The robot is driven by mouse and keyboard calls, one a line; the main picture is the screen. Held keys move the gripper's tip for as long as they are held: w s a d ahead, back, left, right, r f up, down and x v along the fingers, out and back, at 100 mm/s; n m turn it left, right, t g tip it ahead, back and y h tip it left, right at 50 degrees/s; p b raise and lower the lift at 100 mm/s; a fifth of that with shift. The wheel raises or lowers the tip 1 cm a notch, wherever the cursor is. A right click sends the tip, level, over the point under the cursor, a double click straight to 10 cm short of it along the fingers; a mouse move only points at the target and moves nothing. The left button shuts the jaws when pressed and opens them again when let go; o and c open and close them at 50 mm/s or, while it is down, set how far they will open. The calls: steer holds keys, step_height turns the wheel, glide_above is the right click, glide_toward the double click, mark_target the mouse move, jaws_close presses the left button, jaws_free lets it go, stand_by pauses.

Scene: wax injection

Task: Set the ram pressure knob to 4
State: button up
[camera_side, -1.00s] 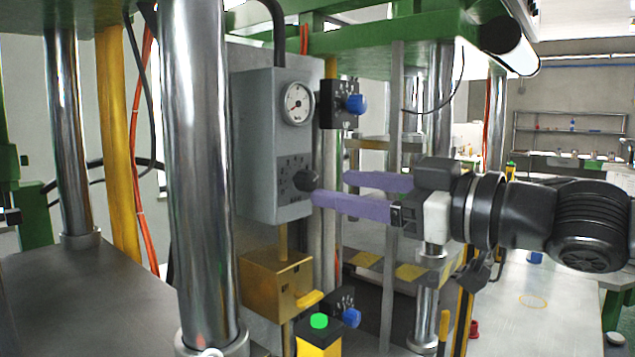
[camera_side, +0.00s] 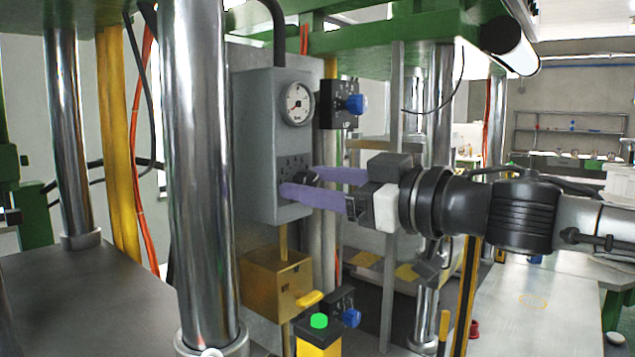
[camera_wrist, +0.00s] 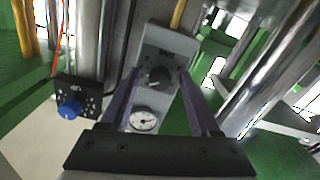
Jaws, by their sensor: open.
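The ram pressure knob is a black knob (camera_side: 308,177) on the front of a grey control box (camera_side: 257,130), below a round white gauge (camera_side: 298,104). In the wrist view the black knob (camera_wrist: 159,77) lies between the far ends of the fingers, with the gauge (camera_wrist: 144,121) nearer. My gripper (camera_side: 303,184) is open, its two purple fingers reaching to either side of the knob. In the side view the near finger partly covers the knob and its dial marks. I cannot tell whether the fingers touch the knob, and the pointer setting is not readable.
A blue knob on a black plate (camera_side: 354,104) is right of the gauge, and another blue knob (camera_side: 350,317) sits lower. A brass-coloured box (camera_side: 277,285) and a green button on a yellow post (camera_side: 319,321) are below. A thick chrome column (camera_side: 199,180) stands left.

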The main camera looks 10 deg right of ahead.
jaws_close()
stand_by(0.5)
steer(key=n, duration=0.5)
steer(key=shift+n, duration=0.4)
steer(key=n, duration=0.5)
steer(key=shift+n, duration=0.4)
steer(key=shift+r, duration=0.1)
jaws_free()
